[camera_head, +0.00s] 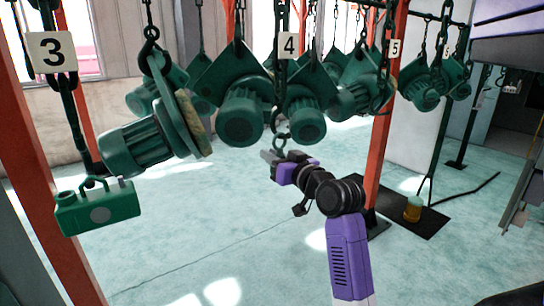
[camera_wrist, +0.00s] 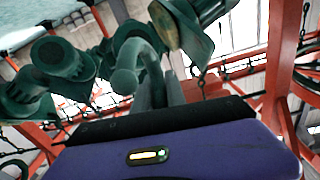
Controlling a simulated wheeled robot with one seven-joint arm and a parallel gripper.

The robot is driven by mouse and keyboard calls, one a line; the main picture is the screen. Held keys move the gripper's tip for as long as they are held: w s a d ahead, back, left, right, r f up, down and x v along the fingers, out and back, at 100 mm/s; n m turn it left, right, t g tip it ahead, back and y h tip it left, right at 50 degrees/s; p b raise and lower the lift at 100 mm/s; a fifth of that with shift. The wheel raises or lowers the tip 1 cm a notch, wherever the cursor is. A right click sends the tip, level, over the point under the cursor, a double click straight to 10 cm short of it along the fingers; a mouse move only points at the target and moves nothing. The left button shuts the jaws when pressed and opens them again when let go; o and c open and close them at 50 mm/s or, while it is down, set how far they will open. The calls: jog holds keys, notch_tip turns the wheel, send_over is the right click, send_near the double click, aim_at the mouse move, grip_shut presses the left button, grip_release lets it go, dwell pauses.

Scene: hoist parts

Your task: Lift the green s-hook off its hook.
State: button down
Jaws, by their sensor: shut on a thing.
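The green s-hook (camera_head: 281,138) hangs in the middle of the head view, under the chain below the "4" plate (camera_head: 288,45). My gripper (camera_head: 270,157) is at its lower end, shut on it. In the wrist view the s-hook (camera_wrist: 142,55) rises large and curved from just beyond the dark edge of my gripper (camera_wrist: 160,112). The upper hook that bears the s-hook is small in the head view, and I cannot tell whether the two touch.
Green motors (camera_head: 242,112) hang on chains close behind and beside the s-hook. A green box (camera_head: 97,207) hangs at left under plate "3" (camera_head: 52,50). An orange post (camera_head: 380,140) stands to the right. An amber container (camera_head: 413,209) stands on a black mat. The floor below is mostly clear.

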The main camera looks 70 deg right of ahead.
aim_at(282, 154)
jog(key=shift+s+a+r+p, duration=0.1)
jog(key=shift+r+p, duration=0.5)
jog(key=shift+p, duration=0.55)
jog(key=shift+s+a+g+y+p, duration=0.4)
jog(key=shift+s+g+p, duration=0.25)
jog(key=shift+p, duration=1.25)
jog(key=shift+s, duration=0.15)
jog(key=shift+s+a+r+g+y, duration=0.15)
jog(key=shift+s+a+g+y, duration=0.25)
jog(key=shift+s, duration=0.25)
jog(key=shift+s+a, duration=0.1)
jog(key=shift+s+a+r, duration=0.3)
jog(key=shift+s, duration=0.15)
jog(key=shift+s, duration=0.1)
jog(key=shift+s+a+r+t+h, duration=0.3)
jog(key=shift+s+a, duration=0.2)
jog(key=shift+s, duration=0.25)
